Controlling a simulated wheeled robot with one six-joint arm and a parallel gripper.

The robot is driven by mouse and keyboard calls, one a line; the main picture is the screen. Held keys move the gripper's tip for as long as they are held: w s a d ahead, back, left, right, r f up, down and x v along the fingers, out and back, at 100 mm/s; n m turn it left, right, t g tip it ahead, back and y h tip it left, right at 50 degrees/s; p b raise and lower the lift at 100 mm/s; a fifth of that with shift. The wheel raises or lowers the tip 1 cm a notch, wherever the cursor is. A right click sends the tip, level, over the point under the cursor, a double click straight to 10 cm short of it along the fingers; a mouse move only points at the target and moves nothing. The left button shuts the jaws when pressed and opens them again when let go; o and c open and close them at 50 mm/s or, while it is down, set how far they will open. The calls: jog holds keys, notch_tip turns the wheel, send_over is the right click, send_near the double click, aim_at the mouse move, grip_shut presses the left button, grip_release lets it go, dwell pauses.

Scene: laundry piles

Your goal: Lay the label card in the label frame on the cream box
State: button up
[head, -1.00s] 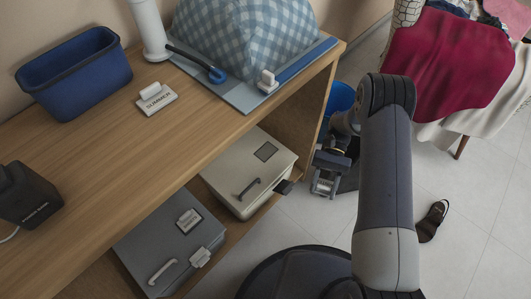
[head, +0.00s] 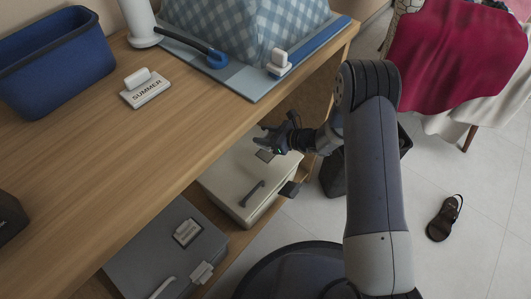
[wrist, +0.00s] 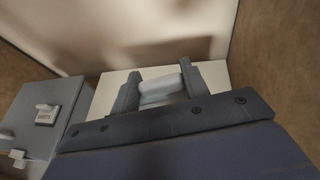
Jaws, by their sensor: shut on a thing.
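The cream box (head: 225,185) sits on the shelf under the tabletop, lid up, with a dark handle on its front part. The dark label frame (head: 265,155) on its lid is partly visible just below my gripper (head: 277,138). In the wrist view, my gripper (wrist: 160,90) is shut on a pale, rounded grip piece (wrist: 160,88), which looks like the grip of the label card. The card's flat part is hidden, and I cannot tell whether it touches the box. The cream lid (wrist: 213,73) shows behind the fingers.
The tabletop edge overhangs the boxes. A grey box (head: 150,250) with its own label (head: 187,232) stands left of the cream box. A SUMMER card (head: 146,88), a blue bin (head: 55,65) and a checked cloth form (head: 245,30) are on the tabletop. A dark bin (head: 335,175) stands right.

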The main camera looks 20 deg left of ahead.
aim_at(265, 137)
jog(key=w+f+t+b, duration=0.1)
jog(key=f, duration=0.1)
jog(key=w+f+m+b, duration=0.1)
jog(key=f, duration=0.1)
jog(key=w+a+f+m+t+b, duration=0.1)
jog(key=f, duration=0.1)
jog(key=shift+w+f+t+h, duration=0.1)
jog(key=shift+w+t+h, duration=0.2)
jog(key=shift+h, duration=0.1)
jog(key=shift+s+f+b, duration=0.1)
jog(key=shift+f+b, duration=0.65)
jog(key=shift+f, duration=1.55)
jog(key=shift+f+b, duration=0.2)
jog(key=shift+b, duration=0.1)
jog(key=o, duration=1)
jog(key=shift+r, duration=0.1)
jog(key=shift+c, duration=0.2)
